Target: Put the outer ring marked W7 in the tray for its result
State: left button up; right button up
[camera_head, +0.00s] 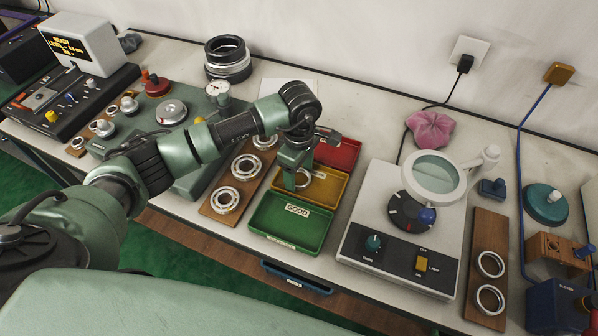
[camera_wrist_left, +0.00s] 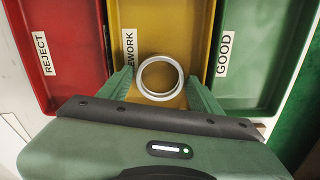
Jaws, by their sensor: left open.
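A silvery ring (camera_wrist_left: 160,77) lies in the yellow tray labelled REWORK (camera_wrist_left: 188,22); no W7 mark is readable on it. In the head view the ring (camera_head: 303,179) shows partly behind my left gripper (camera_head: 296,184). The left gripper is open, and in the left wrist view its fingers (camera_wrist_left: 160,92) stand on either side of the ring, apart from it. The red tray labelled REJECT (camera_wrist_left: 75,25) and the green tray labelled GOOD (camera_wrist_left: 258,30) flank the yellow one and look empty where visible. The right gripper is not in view.
Wooden boards with bearing rings lie left of the trays (camera_head: 222,212) and at far right (camera_head: 484,232). A grey magnifier unit (camera_head: 360,235) stands right of the trays. Behind are stacked dark rings (camera_head: 228,58) and a pink cloth (camera_head: 431,129). A screen unit (camera_head: 80,45) stands at left.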

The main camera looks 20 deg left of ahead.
pick_arm(q)
jog(key=shift+r, duration=0.15)
jog(key=shift+r, duration=0.2)
notch_tip(320, 180, up, 12)
jog(key=b, duration=0.2)
jog(key=shift+f, duration=0.15)
jog(key=shift+s+f, duration=0.1)
